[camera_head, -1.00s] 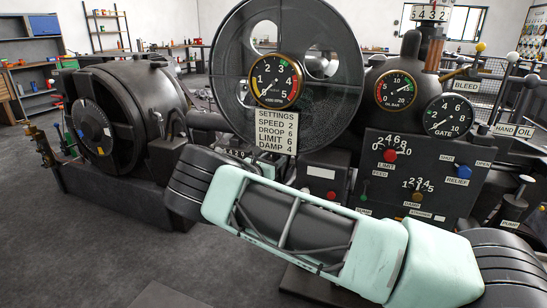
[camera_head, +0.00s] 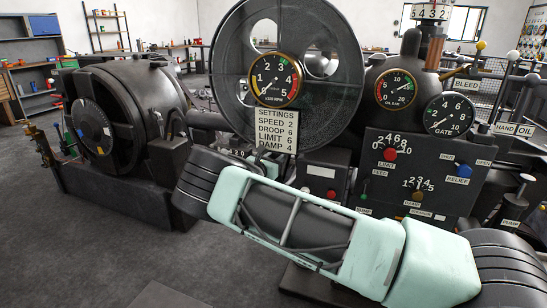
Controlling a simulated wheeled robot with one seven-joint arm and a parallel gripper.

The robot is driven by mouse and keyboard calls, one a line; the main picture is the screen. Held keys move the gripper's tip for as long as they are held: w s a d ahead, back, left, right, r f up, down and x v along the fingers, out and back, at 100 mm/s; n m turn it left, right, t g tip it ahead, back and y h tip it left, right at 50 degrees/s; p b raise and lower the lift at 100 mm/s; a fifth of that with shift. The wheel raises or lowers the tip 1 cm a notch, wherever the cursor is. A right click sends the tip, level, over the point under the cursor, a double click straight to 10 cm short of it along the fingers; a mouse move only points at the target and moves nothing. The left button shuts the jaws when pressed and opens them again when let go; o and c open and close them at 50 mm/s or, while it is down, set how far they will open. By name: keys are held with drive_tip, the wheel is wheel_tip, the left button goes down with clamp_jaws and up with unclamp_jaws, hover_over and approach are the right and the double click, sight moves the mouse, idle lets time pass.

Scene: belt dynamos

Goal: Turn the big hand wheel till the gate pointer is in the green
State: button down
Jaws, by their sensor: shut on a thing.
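The gate gauge (camera_head: 447,114) is a round black dial at the right of the machine, labelled GATE. I cannot pick out the big hand wheel for certain; the lower front of the machine is partly hidden by my pale green and black arm. A large dark disc (camera_head: 340,75) with round openings stands behind the speed gauge (camera_head: 275,79), but I cannot tell whether it is a hand wheel. My gripper does not show.
The settings sign (camera_head: 277,129) hangs below the speed gauge. A panel with a red limit knob (camera_head: 390,153), blue relief knob (camera_head: 463,171) and brown damp knob (camera_head: 417,195) stands at right. Levers crowd the right edge. A dark round machine (camera_head: 130,110) stands left. Floor at lower left is clear.

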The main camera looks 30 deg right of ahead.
drive_tip(key=f+h+b, duration=0.1)
drive_tip(key=f+b, duration=0.2)
drive_tip(key=b, duration=0.1)
drive_tip(key=d+f+t+h+b, duration=0.1)
drive_tip(key=f+b, duration=0.2)
drive_tip(key=b, duration=0.1)
drive_tip(key=w+f+m+h+b, duration=0.1)
drive_tip(key=f+h+b, duration=0.1)
drive_tip(key=f+b, duration=0.2)
drive_tip(key=shift+w+d+f+t, duration=0.1)
drive_tip(key=shift+d+t, duration=0.25)
drive_tip(key=shift+t, duration=0.05)
drive_tip(key=f+h+b, duration=0.1)
drive_tip(key=b, duration=0.1)
drive_tip(key=w+d+f+b, duration=0.1)
drive_tip(key=b, duration=0.1)
drive_tip(key=shift+d+m+h+b, duration=0.1)
drive_tip(key=shift+m+h+b, duration=0.2)
drive_tip(key=shift+h+b, duration=0.1)
drive_tip(key=c, duration=1.1)
unclamp_jaws()
drive_tip(key=shift+s+a+f, duration=0.1)
drive_tip(key=shift+a+f, duration=0.05)
drive_tip(key=shift+a, duration=0.25)
drive_tip(key=p+v, duration=0.1)
drive_tip(key=v, duration=1.5)
drive_tip(key=shift+s+a+f+p, duration=0.1)
drive_tip(key=shift+s+f+p, duration=0.1)
drive_tip(key=shift+p, duration=0.1)
